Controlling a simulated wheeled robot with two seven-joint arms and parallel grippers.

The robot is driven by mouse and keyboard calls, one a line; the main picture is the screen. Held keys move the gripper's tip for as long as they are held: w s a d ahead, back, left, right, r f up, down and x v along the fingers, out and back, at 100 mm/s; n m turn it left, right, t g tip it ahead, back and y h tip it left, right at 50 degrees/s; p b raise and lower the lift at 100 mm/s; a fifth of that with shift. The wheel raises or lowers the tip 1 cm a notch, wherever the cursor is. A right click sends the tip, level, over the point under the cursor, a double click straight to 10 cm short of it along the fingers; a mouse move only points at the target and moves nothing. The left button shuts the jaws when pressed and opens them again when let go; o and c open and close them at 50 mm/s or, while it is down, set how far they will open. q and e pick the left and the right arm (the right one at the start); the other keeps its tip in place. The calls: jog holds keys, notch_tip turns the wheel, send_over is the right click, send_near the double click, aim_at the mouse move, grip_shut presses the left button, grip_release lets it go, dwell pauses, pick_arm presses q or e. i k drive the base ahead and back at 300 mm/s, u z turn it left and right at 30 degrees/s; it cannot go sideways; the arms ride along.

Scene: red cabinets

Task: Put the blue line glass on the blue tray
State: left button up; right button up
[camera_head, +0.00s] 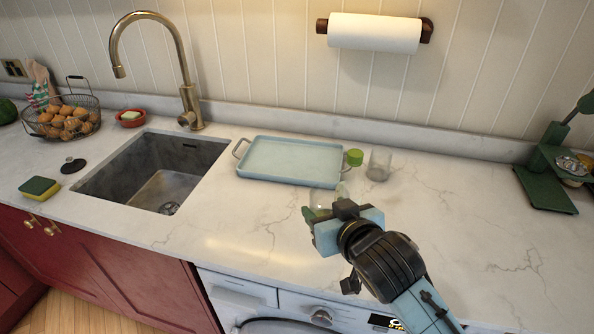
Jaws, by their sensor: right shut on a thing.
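The blue tray (291,158) lies flat on the counter right of the sink, with a metal handle at each short end. My right gripper (322,212) is in front of the tray's front right corner, shut on a clear glass (325,197). The gripper hides part of this glass, and I cannot make out a blue line on it. A second clear glass (379,166) stands on the counter right of the tray; its markings are too small to tell. The tray looks empty. My left gripper is not in view.
A green-topped item (354,157) stands by the tray's right handle. The sink (160,180) and tall faucet (185,80) are to the left. A green scale-like stand (548,180) is at right.

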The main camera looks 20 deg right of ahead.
aim_at(277, 172)
jog(key=k, duration=1.15)
jog(key=u, duration=0.55)
jog(key=i, duration=0.7)
jog(key=u, duration=0.65)
jog(key=i, duration=0.9)
jog(key=z, duration=1.1)
jog(key=i, duration=0.65)
jog(key=z, duration=0.75)
